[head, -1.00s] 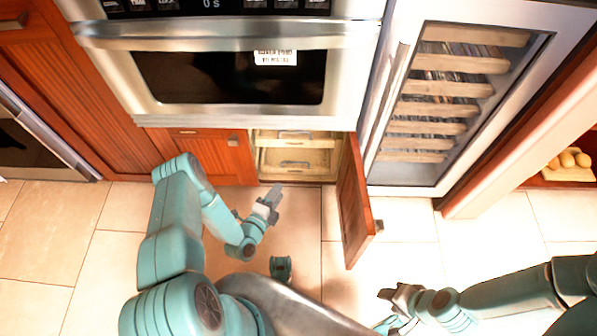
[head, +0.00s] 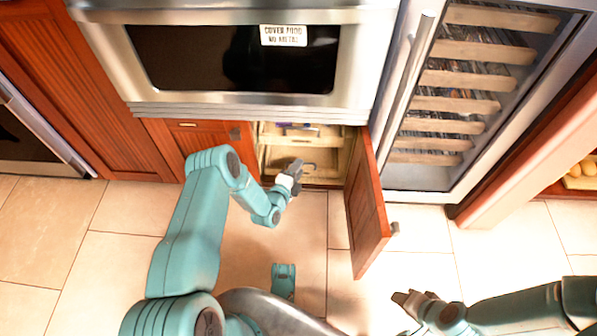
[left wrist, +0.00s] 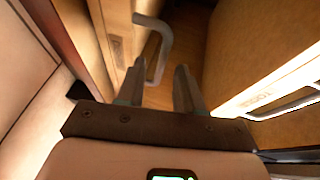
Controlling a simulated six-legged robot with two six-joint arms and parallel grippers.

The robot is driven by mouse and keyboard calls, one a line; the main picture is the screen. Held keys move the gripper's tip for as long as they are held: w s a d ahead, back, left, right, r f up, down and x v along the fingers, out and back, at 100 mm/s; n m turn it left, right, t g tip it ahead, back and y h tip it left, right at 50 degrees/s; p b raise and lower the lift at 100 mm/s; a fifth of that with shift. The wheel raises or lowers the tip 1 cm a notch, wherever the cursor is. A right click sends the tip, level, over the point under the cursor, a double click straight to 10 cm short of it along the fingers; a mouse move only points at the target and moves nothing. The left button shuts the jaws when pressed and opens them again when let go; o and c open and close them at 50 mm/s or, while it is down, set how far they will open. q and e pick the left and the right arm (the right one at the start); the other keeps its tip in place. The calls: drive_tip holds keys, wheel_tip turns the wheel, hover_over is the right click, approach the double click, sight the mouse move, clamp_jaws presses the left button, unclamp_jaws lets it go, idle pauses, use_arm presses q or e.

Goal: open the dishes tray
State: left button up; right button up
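Two wooden trays sit one above the other in the open cabinet: an upper tray (head: 270,138) and a lower tray (head: 276,160). I cannot read which is the dishes tray. My left gripper (head: 297,168) is at the lower tray's front, by its grey handle (head: 309,167). In the left wrist view my left gripper (left wrist: 158,82) has its fingers apart, with a bent grey handle (left wrist: 157,45) just beyond them, close to the left finger. Whether they touch is unclear. A tray front (left wrist: 270,92) with an unreadable label shows at right. My right gripper (head: 412,300) is low at right, clear of the cabinet.
The cabinet door (head: 366,210) stands open right of my left gripper. The closed door (head: 200,140) is at left, the microwave (head: 235,60) above. A wine cooler (head: 440,110) stands right. The tiled floor (head: 110,260) is clear at left.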

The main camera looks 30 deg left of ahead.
use_arm(q)
drive_tip(key=shift+w, duration=0.6)
clamp_jaws()
idle(1.1)
